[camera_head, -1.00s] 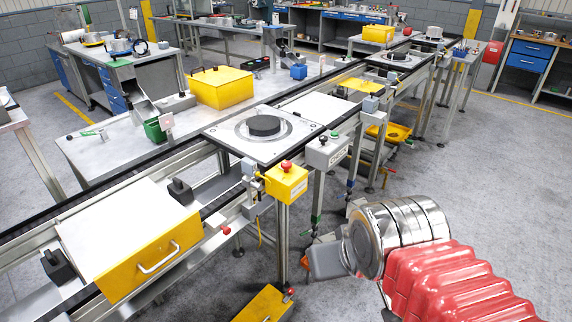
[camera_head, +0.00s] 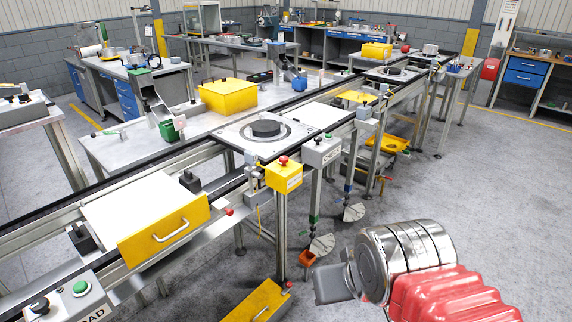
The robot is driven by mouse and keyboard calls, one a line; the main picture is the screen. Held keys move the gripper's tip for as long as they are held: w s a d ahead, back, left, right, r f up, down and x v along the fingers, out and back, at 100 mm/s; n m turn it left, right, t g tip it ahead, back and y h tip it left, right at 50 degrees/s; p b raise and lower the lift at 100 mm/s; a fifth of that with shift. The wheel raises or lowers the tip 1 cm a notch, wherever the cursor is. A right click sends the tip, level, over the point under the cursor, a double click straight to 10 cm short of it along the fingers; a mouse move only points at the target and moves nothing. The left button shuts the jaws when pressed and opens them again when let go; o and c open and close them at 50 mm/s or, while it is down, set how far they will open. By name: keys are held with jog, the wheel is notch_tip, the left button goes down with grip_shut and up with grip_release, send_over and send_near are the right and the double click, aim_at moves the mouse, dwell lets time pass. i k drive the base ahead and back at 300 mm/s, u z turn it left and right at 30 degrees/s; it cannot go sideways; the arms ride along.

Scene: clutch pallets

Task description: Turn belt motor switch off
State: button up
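No switch in view can be read as the belt motor switch. A grey control box (camera_head: 65,300) at the lower left has a black knob (camera_head: 39,304), a green button (camera_head: 81,287) and lettering ending in "AD". Another grey box (camera_head: 322,151) with a small knob on top is on the conveyor's near side. Beside it is a yellow box (camera_head: 284,176) with a red mushroom button (camera_head: 283,160). My gripper (camera_head: 331,284) is at the lower right, in front of the conveyor and apart from these boxes. I cannot see its fingers clearly.
The conveyor (camera_head: 226,168) runs from lower left to upper right. It carries a plate with a black disc (camera_head: 266,128) and a white pallet with a yellow handled front (camera_head: 165,236). A yellow block (camera_head: 257,303) is low in front. Grey floor at the right is clear.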

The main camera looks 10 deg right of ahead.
aim_at(284, 160)
jog(key=u, duration=0.05)
jog(key=k, duration=0.1)
jog(key=z, duration=0.3)
jog(key=i, duration=1.1)
jog(key=u, duration=0.35)
